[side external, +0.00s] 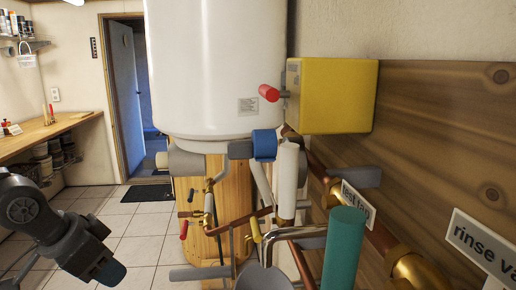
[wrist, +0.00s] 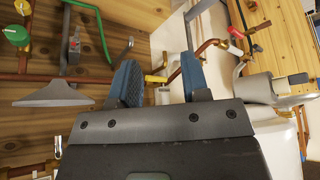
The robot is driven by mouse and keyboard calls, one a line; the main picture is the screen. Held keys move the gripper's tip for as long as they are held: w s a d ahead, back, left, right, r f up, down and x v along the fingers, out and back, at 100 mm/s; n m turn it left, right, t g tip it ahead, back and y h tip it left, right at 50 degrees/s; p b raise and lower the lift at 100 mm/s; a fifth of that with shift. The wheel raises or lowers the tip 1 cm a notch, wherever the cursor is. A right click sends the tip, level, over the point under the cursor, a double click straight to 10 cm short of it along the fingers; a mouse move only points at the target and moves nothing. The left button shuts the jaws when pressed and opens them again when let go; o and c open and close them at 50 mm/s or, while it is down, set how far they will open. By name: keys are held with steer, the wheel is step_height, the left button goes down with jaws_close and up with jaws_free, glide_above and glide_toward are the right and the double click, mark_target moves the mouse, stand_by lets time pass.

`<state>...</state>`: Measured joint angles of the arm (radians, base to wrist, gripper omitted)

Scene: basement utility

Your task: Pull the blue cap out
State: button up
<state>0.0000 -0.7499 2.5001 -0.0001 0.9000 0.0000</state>
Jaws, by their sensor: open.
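The blue cap (side external: 264,145) is a short, thick cylinder in the side external view, below the white tank. It sits at the end of a horizontal grey cylinder (side external: 240,149), beside an upright white pipe. I cannot pick the cap out in the wrist view. My gripper (side external: 112,273) is at the lower left of the side external view, well apart from the cap. In the wrist view its two blue-padded fingers (wrist: 158,64) stand apart with nothing held between them.
A white tank (side external: 215,65) hangs above; a yellow box (side external: 332,95) with a red knob (side external: 269,93) is to the right. Copper pipes, a teal cylinder (side external: 343,245) and a label reading "test tap" (side external: 357,203) crowd the lower right. Tiled floor (side external: 130,225) is open at left.

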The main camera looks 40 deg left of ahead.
mark_target(255, 144)
steer(key=shift+o, duration=0.2)
